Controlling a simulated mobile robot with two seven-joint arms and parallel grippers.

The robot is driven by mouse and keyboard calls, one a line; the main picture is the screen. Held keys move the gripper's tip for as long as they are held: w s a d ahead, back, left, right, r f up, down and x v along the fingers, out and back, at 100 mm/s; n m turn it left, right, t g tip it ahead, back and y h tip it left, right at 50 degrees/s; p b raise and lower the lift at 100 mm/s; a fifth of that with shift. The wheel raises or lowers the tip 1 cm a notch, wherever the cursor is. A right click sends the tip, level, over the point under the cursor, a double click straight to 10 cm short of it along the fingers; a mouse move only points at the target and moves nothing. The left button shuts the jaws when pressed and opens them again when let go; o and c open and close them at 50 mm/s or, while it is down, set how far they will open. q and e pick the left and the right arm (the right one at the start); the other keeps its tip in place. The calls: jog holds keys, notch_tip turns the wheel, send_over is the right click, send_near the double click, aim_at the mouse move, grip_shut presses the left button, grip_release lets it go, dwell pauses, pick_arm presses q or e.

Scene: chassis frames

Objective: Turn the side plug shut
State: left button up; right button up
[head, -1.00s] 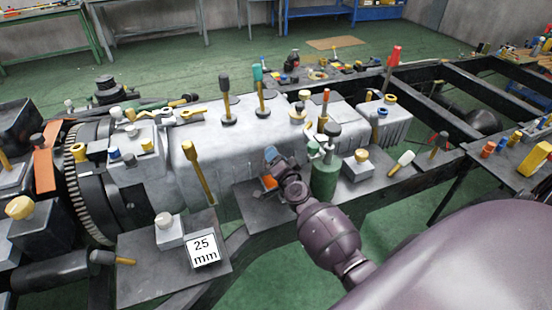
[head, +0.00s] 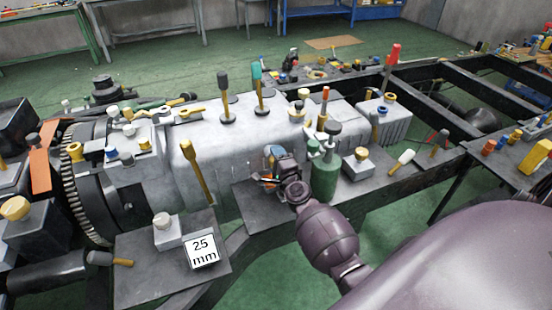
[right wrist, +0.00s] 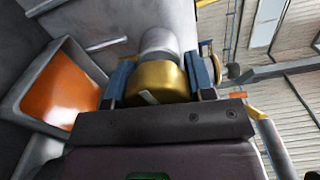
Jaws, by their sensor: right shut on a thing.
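The side plug (right wrist: 158,84) shows in the right wrist view as a brass-coloured round body with a grey cylinder beyond it and a pale mark on its face. My right gripper (right wrist: 162,76) has its blue-padded fingers on both sides of the brass part, shut on it. In the head view my right gripper (head: 274,160) is at the near side of the grey engine block (head: 245,141). The plug is hidden there behind the gripper and wrist. My left gripper is not in view.
An orange-lined tray (right wrist: 62,88) lies left of the plug in the right wrist view. A green cylinder (head: 325,178) stands close right of my gripper. A "25 mm" sign (head: 202,252) and a white-knobbed block (head: 166,236) stand on the plate at front left.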

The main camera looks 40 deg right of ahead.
dwell(0.3)
jog(key=o, duration=0.9)
jog(key=shift+s, duration=0.1)
jog(key=v, duration=1)
jog(key=shift+s, duration=0.35)
